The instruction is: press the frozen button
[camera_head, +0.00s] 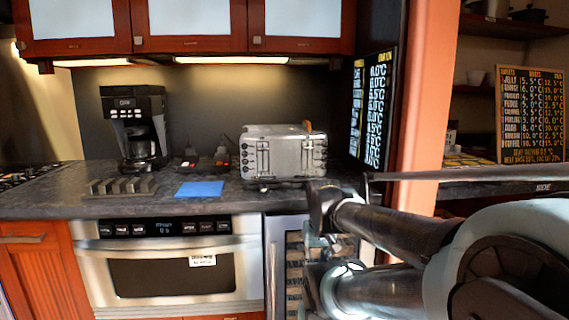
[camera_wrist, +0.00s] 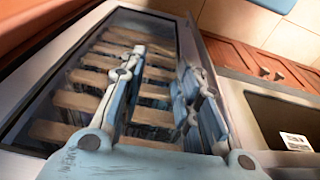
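The built-in microwave drawer (camera_head: 172,276) sits under the dark counter at the left of the head view. Its black control strip (camera_head: 164,229) has a small display in the middle and several dark buttons on both sides. The button labels are too small to read, so I cannot tell which one is the frozen button. Part of the microwave front (camera_wrist: 283,120) shows at the right of the wrist view; no buttons can be made out there. My gripper (camera_wrist: 163,62) is open and empty, facing the glass-fronted cooler to the right of the microwave.
The cooler (camera_head: 294,265) with wooden racks (camera_wrist: 80,102) stands beside the microwave. On the counter (camera_head: 60,200) are a coffee maker (camera_head: 136,125), a toaster (camera_head: 283,152) and a blue sheet (camera_head: 200,189). An orange post (camera_head: 424,110) rises at the right.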

